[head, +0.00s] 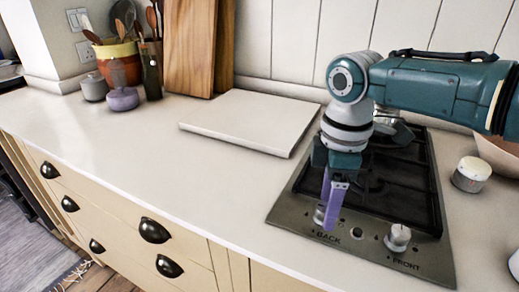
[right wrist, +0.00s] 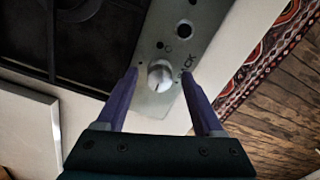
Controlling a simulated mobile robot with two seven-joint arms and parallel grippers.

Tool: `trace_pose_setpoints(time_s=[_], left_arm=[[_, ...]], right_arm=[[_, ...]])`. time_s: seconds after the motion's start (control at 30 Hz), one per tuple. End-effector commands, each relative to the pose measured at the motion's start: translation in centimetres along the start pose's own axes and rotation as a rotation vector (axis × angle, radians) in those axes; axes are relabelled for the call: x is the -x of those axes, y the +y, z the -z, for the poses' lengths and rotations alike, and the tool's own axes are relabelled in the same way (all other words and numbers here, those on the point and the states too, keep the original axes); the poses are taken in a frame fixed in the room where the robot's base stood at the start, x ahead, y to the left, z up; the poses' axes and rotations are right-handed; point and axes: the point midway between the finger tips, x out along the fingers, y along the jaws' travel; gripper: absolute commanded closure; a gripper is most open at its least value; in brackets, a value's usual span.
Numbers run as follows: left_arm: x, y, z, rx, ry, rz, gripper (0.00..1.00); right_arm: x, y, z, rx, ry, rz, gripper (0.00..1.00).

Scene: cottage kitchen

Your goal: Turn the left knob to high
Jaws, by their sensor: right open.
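The cooktop (head: 372,255) is set in the counter, with a steel front panel and a dark grate area. Its left knob (head: 319,214), by the word BACK, is partly hidden behind my right gripper (head: 333,206). The right knob (head: 398,236), by FRONT, is in plain view. In the right wrist view the left knob (right wrist: 160,76) is round and pale, and it lies between the two purple fingers of my open right gripper (right wrist: 160,73). I cannot tell whether the fingers touch it or what setting it points to. My left gripper is not in view.
A white board (head: 250,120) lies left of the cooktop. A white-lidded jar (head: 471,174) and a bowl (head: 500,150) stand to its right. A pot (head: 389,124) is at the back, behind my right arm. The front-left counter is clear.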

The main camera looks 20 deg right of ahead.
Motion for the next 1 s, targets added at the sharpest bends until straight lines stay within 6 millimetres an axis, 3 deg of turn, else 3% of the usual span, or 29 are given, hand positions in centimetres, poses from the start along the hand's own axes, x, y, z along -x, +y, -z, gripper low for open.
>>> trace_pose_setpoints(time_s=[0.17,0.63,1.0], left_arm=[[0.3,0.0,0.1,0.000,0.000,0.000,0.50],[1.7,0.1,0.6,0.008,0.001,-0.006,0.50],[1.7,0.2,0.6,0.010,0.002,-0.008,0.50]], right_arm=[[0.7,0.0,0.0,0.000,0.000,0.000,0.31],[9.0,0.1,0.0,0.000,0.001,-0.002,0.31],[9.9,0.0,0.0,-0.001,0.000,0.000,0.31]])
